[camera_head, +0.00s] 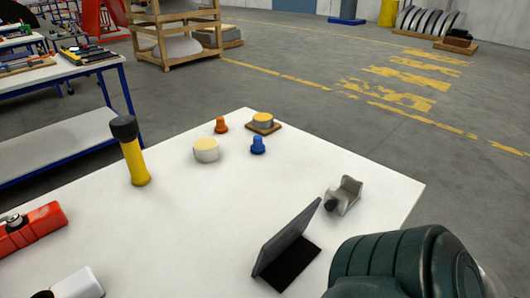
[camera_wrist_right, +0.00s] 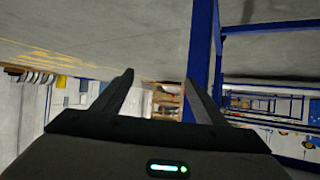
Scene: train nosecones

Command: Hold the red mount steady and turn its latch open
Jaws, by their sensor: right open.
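The red mount (camera_head: 32,230) lies on the white table at the left edge of the head view, partly cut off by the frame. A small grey metal piece with a dark round top, perhaps its latch (camera_head: 14,220), sits on it; I cannot tell its position. My right gripper (camera_wrist_right: 158,82) is open and empty in the right wrist view, with the room beyond its fingers and no mount in sight. My right arm enters the head view at the bottom right, away from the mount. My left gripper is not in view.
The white table (camera_head: 200,235) holds a yellow torch-like cylinder (camera_head: 133,155), a cream disc (camera_head: 206,150), an orange piece (camera_head: 221,125), a blue piece (camera_head: 258,145), a grey bracket (camera_head: 344,195), a dark tilted panel (camera_head: 287,238) and a white object (camera_head: 78,285). Its centre is clear.

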